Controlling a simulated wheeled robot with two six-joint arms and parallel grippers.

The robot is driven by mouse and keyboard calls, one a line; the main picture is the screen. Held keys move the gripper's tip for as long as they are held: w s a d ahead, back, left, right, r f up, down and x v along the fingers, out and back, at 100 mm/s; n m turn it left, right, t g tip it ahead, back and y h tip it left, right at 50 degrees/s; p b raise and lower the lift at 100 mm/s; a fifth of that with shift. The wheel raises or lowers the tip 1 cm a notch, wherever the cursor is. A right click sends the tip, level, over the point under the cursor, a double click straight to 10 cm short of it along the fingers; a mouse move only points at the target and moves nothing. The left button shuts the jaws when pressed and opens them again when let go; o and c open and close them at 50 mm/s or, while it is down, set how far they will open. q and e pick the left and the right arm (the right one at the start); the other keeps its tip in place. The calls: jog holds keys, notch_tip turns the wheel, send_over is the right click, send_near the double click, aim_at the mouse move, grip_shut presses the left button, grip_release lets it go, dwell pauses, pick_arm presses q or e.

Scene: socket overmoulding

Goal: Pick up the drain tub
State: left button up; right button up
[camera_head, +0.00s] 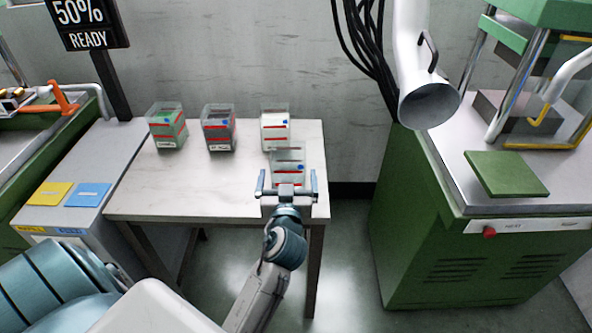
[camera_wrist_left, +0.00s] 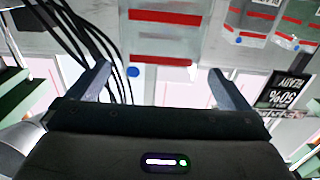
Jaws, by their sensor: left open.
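Several clear tubs with red stripes and blue dots stand on the pale table; I cannot read which label says drain. The nearest tub (camera_head: 289,155), greyish, stands at the table's right side, just beyond my left gripper (camera_head: 287,188). That gripper is open, its two fingers spread wider than the tub. In the left wrist view the striped tub face (camera_wrist_left: 165,40) lies between the open fingers (camera_wrist_left: 158,75); I cannot tell whether they touch it. Its lower part is hidden by the gripper. My right gripper is not in view.
Behind it stands a white-filled tub (camera_head: 275,132); a dark tub (camera_head: 219,130) and a green-tinted tub (camera_head: 167,128) stand further left. The table (camera_head: 180,190) is bare at front left.

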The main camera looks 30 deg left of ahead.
aim_at(289, 145)
pick_arm(q)
jog(key=x, duration=0.3)
jog(key=shift+r+p+x, duration=0.2)
jog(key=shift+p+x, duration=0.9)
jog(key=shift+x, duration=1.4)
jog(key=c, duration=1.1)
jog(key=shift+c, duration=0.2)
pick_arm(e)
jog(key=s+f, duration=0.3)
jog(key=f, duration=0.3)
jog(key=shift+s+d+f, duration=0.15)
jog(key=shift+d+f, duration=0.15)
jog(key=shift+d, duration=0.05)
pick_arm(q)
jog(key=shift+r, duration=0.1)
